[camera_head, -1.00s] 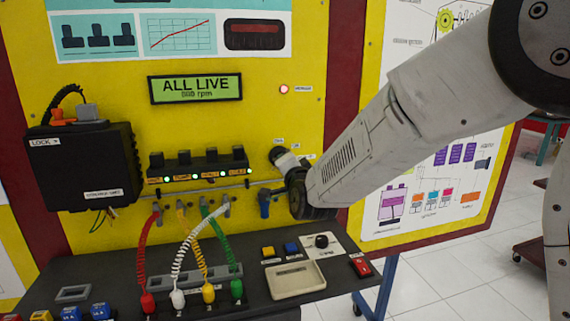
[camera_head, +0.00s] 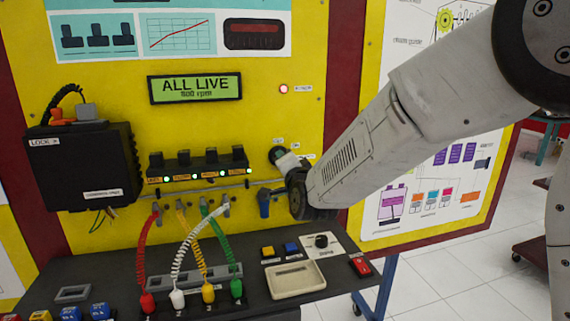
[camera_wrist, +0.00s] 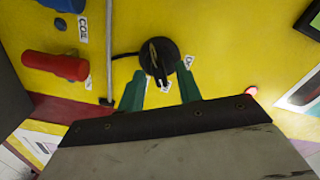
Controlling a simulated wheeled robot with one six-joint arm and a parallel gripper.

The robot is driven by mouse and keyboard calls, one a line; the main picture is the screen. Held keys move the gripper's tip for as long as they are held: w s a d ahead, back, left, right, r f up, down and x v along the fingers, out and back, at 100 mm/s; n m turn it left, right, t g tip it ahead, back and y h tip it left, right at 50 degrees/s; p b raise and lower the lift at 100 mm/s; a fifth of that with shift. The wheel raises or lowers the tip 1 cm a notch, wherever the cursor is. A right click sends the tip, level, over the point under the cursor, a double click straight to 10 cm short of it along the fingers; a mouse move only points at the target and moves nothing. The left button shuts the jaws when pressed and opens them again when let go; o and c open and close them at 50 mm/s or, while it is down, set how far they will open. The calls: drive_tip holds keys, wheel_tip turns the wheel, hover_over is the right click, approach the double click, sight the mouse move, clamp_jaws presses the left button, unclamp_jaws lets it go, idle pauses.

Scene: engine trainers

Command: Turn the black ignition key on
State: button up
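The black ignition key (camera_wrist: 154,62) sits on a round black switch (camera_wrist: 166,48) on the yellow panel, seen in the wrist view. The key's grip points down toward my gripper. My gripper (camera_wrist: 160,76) has two green fingers, spread apart, one on each side below the switch. The key's lower end lies in line with the gap between them; I see no finger closed on it. In the head view the switch (camera_head: 276,154) shows at the end of my arm, partly covered by my gripper (camera_head: 287,162), and the key itself cannot be made out.
A blue-handled part (camera_head: 264,202) hangs on the panel just left of my wrist. The display (camera_head: 195,87) reads ALL LIVE with an rpm figure, and a red lamp (camera_head: 283,89) is lit. Coloured cables arch above the dark bench (camera_head: 250,300). A red cylinder (camera_wrist: 55,65) is nearby.

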drive_tip(key=v, duration=0.7)
drive_tip(key=shift+s, duration=0.3)
wheel_tip(320, 180, down, 8)
drive_tip(key=s+n+g, duration=0.2)
drive_tip(key=n+g, duration=0.2)
drive_tip(key=g, duration=0.1)
drive_tip(key=s+d+f+n+g+h, duration=0.1)
drive_tip(key=s+d+f+n+g, duration=0.15)
drive_tip(key=s, duration=0.25)
drive_tip(key=s+d+f+n+g, duration=0.1)
drive_tip(key=s+d+g, duration=0.1)
drive_tip(key=s+g, duration=0.15)
drive_tip(key=s+d+r+g+h, duration=0.2)
drive_tip(key=s+d+r, duration=0.1)
drive_tip(key=s+d, duration=0.7)
drive_tip(key=s+d+r+n+g+h, duration=0.1)
drive_tip(key=s+d+r+g+h, duration=0.1)
drive_tip(key=s+d, duration=0.9)
drive_tip(key=s+r+g, duration=0.1)
drive_tip(key=s+r, duration=0.1)
drive_tip(key=s, duration=0.3)
drive_tip(key=shift+s+r, duration=0.2)
